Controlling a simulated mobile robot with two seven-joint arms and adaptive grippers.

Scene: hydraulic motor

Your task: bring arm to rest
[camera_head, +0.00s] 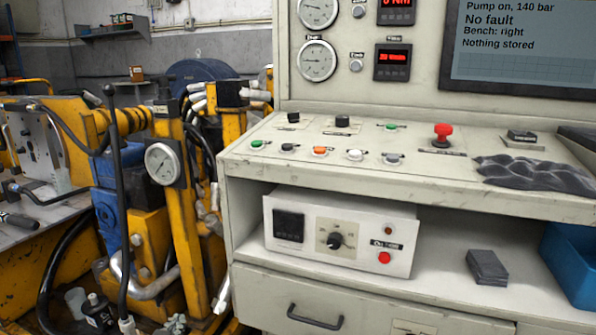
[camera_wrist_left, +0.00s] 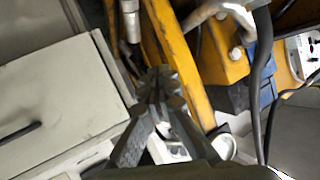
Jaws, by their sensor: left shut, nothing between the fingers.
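My left gripper (camera_wrist_left: 160,85) shows in the left wrist view, with its two dark fingers meeting at the tips and nothing between them. It is in front of the yellow machine frame (camera_wrist_left: 172,40) and beside the pale cabinet drawer (camera_wrist_left: 50,100). I cannot tell the exact gap to either. In the head view, a small dark shape at the bottom edge may be its tip, but this is unclear. My right gripper is in neither view.
The control bench (camera_head: 330,170) has buttons, gauges and a screen (camera_head: 520,40) reading "Pump on, 140 bar". A control box (camera_head: 338,235), a dark block (camera_head: 487,267) and a blue bin (camera_head: 572,262) are on its shelf. The yellow machine (camera_head: 182,200) with hoses stands close at left.

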